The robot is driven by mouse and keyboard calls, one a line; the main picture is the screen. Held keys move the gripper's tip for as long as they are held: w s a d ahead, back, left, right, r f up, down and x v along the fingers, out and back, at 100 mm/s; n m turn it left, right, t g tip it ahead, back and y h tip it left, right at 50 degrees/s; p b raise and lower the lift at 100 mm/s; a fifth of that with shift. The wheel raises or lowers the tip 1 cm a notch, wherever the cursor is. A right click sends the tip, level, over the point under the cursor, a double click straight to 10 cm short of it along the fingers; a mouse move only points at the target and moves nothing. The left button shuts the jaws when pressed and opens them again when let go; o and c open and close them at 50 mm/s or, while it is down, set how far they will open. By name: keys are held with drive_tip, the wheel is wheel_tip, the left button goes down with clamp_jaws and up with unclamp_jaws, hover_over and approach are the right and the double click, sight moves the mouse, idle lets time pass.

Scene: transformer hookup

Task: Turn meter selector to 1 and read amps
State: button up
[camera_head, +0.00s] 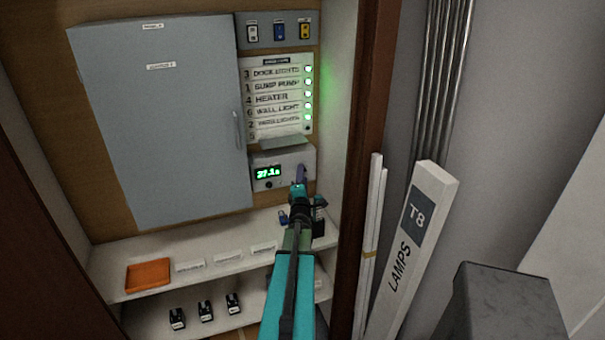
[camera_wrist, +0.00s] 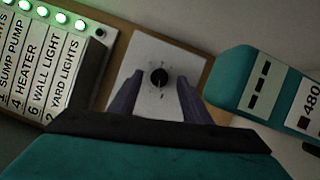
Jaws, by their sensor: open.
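The meter is a pale box on the back board, with a green lit display (camera_head: 267,172) that seems to read 27.1 and perhaps a further mark too small to tell. Its selector, a round black knob (camera_wrist: 159,77), shows in the wrist view on a white plate (camera_wrist: 146,50) with small marks around it; which mark it points to is too small to tell. My gripper (camera_head: 300,187) is in front of the meter's right part. In the wrist view its two dark fingers (camera_wrist: 157,92) are apart, one on each side below the knob, and hold nothing.
A label panel (camera_head: 278,98) with green lights is above the meter, and a grey cabinet door (camera_head: 160,120) is at the left. The shelf below bears an orange tray (camera_head: 148,275). A lamps box (camera_head: 408,250) leans at the right, outside the wooden frame.

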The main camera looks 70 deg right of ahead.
drive_tip(key=shift+x, duration=0.9)
drive_tip(key=c, duration=1)
